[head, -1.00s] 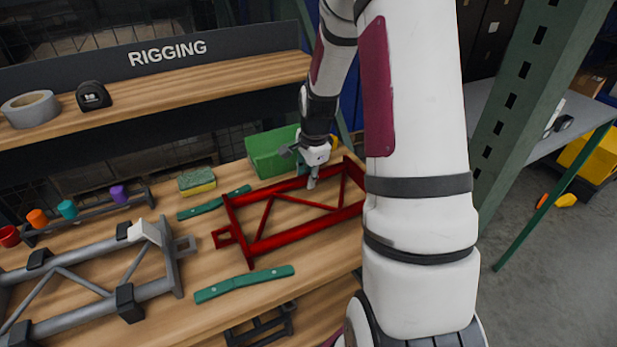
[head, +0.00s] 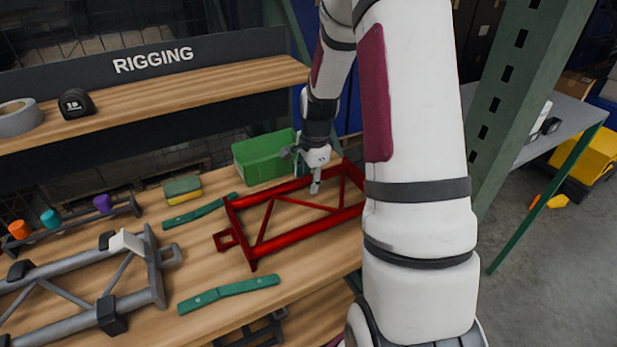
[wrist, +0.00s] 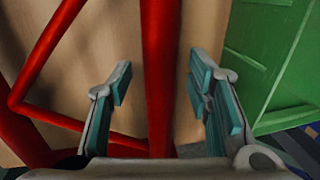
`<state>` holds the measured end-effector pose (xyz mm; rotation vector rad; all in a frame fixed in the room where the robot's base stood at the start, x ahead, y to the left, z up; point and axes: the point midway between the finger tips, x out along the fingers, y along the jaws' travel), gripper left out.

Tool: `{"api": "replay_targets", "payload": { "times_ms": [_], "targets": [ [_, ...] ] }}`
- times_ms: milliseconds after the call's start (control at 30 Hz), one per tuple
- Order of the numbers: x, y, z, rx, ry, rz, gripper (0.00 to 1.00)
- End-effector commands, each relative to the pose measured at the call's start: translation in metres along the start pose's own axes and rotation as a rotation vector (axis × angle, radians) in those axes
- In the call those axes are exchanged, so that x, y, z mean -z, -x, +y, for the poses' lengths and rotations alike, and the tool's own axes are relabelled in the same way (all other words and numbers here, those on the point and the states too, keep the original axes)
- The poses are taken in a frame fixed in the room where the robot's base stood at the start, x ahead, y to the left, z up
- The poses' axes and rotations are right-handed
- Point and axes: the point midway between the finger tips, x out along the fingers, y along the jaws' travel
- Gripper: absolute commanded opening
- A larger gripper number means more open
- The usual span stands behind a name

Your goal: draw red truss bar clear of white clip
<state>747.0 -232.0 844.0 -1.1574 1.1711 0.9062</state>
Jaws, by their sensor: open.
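The red truss bar (head: 289,237) lies over the bench right of centre, its right end hidden behind my arm. The white clip (head: 127,241) sits on the grey truss (head: 66,265) near its right end. A clear gap separates the red truss's left end loop from the grey truss and clip. My gripper (head: 315,184) is at the red truss's far rail. In the wrist view, my gripper (wrist: 160,86) is open, with fingers on either side of a red rail (wrist: 159,60) and gaps showing beside it. The clip is outside the wrist view.
A green bin (head: 264,158) stands just behind the red truss. Green strips lie behind (head: 199,212) and in front (head: 228,293) of its left end. A sponge (head: 182,189) and a rack of coloured pieces (head: 75,221) are at the back left. A green post (head: 527,95) rises at right.

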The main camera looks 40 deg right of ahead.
Motion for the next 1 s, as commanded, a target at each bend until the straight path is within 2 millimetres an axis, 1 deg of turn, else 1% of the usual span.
{"api": "replay_targets", "payload": {
  "times_ms": [267, 367, 467, 800, 900, 1000],
  "targets": [
    [-0.001, 0.001, 0.0, 0.0, 0.0, 0.0, 0.47],
    [0.0, 0.007, -0.001, 0.001, 0.0, 0.0, 0.47],
    [0.0, 0.021, -0.001, 0.003, 0.0, 0.002, 0.47],
    [0.0, 0.089, -0.001, 0.005, 0.0, 0.002, 0.47],
    [0.0, 0.103, -0.001, 0.003, 0.001, 0.001, 0.47],
    [0.0, 0.113, -0.001, 0.001, 0.0, 0.001, 0.47]
  ]
}}
